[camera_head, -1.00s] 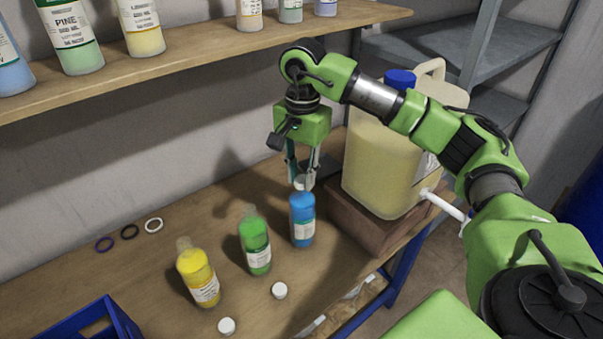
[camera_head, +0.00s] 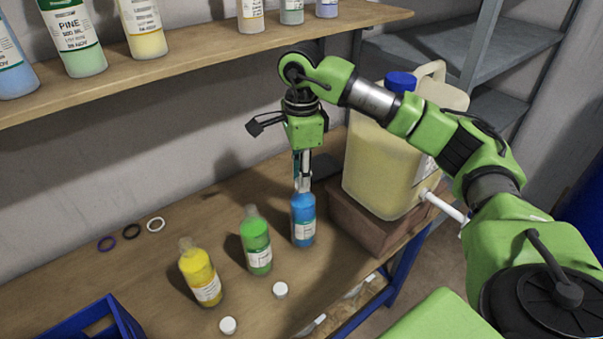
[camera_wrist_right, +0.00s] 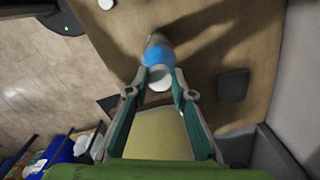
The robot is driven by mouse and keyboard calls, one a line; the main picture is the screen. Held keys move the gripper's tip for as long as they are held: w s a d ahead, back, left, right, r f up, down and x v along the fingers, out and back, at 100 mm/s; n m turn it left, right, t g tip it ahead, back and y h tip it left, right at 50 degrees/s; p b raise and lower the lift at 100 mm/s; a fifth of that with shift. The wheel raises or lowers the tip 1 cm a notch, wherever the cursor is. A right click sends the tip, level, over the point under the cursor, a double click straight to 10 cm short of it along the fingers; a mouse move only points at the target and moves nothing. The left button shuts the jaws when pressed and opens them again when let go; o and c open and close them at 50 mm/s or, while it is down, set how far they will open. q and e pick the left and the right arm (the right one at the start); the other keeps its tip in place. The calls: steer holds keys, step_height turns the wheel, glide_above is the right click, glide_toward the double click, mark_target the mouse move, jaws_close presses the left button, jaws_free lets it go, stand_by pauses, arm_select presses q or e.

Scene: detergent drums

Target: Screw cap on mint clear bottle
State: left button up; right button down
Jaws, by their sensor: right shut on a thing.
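A blue bottle (camera_head: 303,222) stands upright on the bench, the rightmost of three filled bottles; its label is too small to read. My right gripper (camera_head: 303,185) points straight down over its neck. In the right wrist view, the gripper (camera_wrist_right: 161,84) is shut on a white cap (camera_wrist_right: 160,79), with the blue bottle (camera_wrist_right: 157,55) directly beneath. The cap is at the bottle mouth; the fingers hide how far it sits on the thread. A green bottle (camera_head: 256,246) and a yellow bottle (camera_head: 201,277) stand uncapped to the left. My left gripper is out of view.
Two loose white caps (camera_head: 280,289) (camera_head: 228,325) lie in front. A blue crate (camera_head: 118,318) is at the front left. A large jug (camera_head: 385,165) on a block (camera_head: 372,225) stands close right. A shelf (camera_head: 200,55) hangs behind.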

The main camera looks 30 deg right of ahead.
steer(key=shift+f+m, duration=0.15)
steer(key=shift+m, duration=0.45)
steer(key=m, duration=0.4)
steer(key=shift+m+p, duration=0.4)
steer(key=c, duration=1.7)
jaws_free()
steer(key=shift+w, duration=0.1)
steer(key=o, duration=0.4)
steer(key=shift+o, duration=0.2)
steer(key=shift+r, duration=0.2)
